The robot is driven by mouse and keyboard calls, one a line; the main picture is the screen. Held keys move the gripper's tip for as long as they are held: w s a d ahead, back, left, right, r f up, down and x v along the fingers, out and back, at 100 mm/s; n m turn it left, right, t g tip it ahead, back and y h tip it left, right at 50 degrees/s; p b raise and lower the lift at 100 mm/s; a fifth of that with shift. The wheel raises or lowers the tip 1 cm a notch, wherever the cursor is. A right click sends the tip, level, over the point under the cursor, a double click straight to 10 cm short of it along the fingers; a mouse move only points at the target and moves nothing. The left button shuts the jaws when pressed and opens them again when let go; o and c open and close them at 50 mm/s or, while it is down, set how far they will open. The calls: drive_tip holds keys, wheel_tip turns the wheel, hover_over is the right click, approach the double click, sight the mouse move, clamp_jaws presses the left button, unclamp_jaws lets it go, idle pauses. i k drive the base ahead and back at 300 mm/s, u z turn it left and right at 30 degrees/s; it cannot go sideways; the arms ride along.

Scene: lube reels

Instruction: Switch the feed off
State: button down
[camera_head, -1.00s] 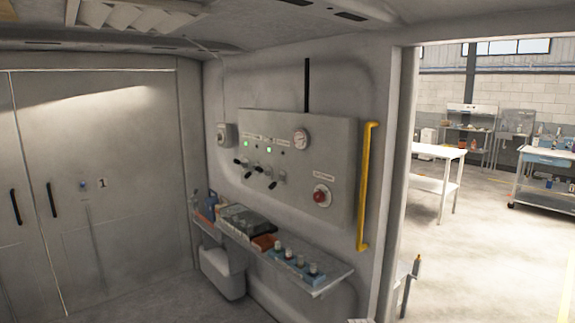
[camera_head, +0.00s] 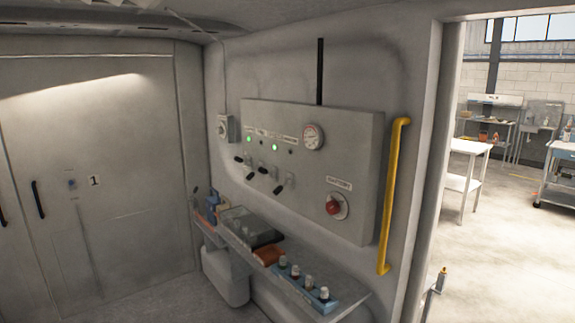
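A grey control panel (camera_head: 355,150) is mounted on the wall in the middle of the head view. It carries two lit green lamps, a left one (camera_head: 250,139) and a right one (camera_head: 275,147), with dark lamps beside them. Below them is a row of several black-tipped levers (camera_head: 263,171), set at differing angles. A round gauge (camera_head: 313,136) is at the upper right of the row. A red knob (camera_head: 333,207) sits at the lower right under a label. The labels are too small to read, so I cannot tell which control is the feed. My gripper is not in view.
A shelf (camera_head: 345,302) below the panel holds a blue tray of small bottles (camera_head: 318,296), an orange box (camera_head: 269,256) and other items. A yellow handrail (camera_head: 391,195) is right of the panel. Grey doors (camera_head: 110,180) stand left. An opening at right shows white tables (camera_head: 472,147).

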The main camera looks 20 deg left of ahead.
sight(261, 170)
drive_tip(key=u, duration=0.15)
drive_tip(key=i, duration=1.05)
drive_tip(key=u, duration=0.6)
